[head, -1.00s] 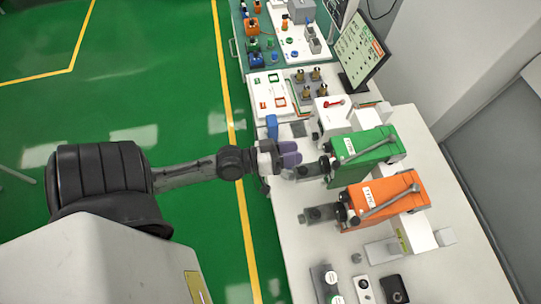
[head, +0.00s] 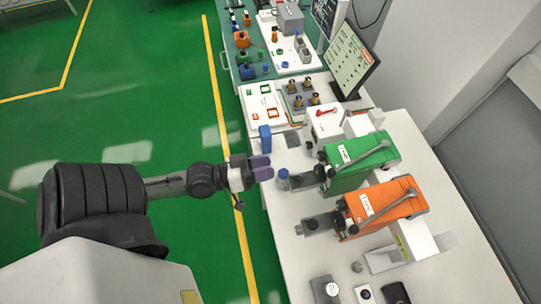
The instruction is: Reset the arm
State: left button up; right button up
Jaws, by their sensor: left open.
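My left arm comes in from the left in the head view. Its gripper (head: 262,168) has purple fingertips and is open and empty. It hangs at the left edge of the white table (head: 300,262), just left of the green vaporizer-like unit (head: 360,163). A small clear container with a blue top (head: 283,179) stands close to the right of the fingertips, with a narrow gap between. An orange unit (head: 382,207) sits in front of the green one. My right gripper is not in view.
A blue block (head: 265,139) stands at the table's left edge behind the gripper. A white box with a red lever (head: 325,122) and a monitor (head: 351,60) are farther back. Several small parts lie at the front. Green floor (head: 120,120) to the left is clear.

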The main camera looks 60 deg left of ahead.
pick_arm(q)
jog(key=shift+f, duration=0.1)
dwell(0.3)
jog(key=s+f+m+g+y, duration=0.5)
jog(key=s+f+g+y, duration=0.1)
jog(key=s+f+g, duration=0.8)
jog(key=w+d+r+n+h, duration=0.1)
jog(key=w+d+r, duration=0.1)
jog(key=w+d, duration=0.55)
jog(key=w+d+r+p+v, duration=0.1)
jog(key=w+p+v, duration=0.1)
jog(key=p+v, duration=1.3)
jog(key=shift+w+d+r+p, duration=0.2)
jog(key=shift+w+p, duration=0.15)
jog(key=shift+p, duration=0.25)
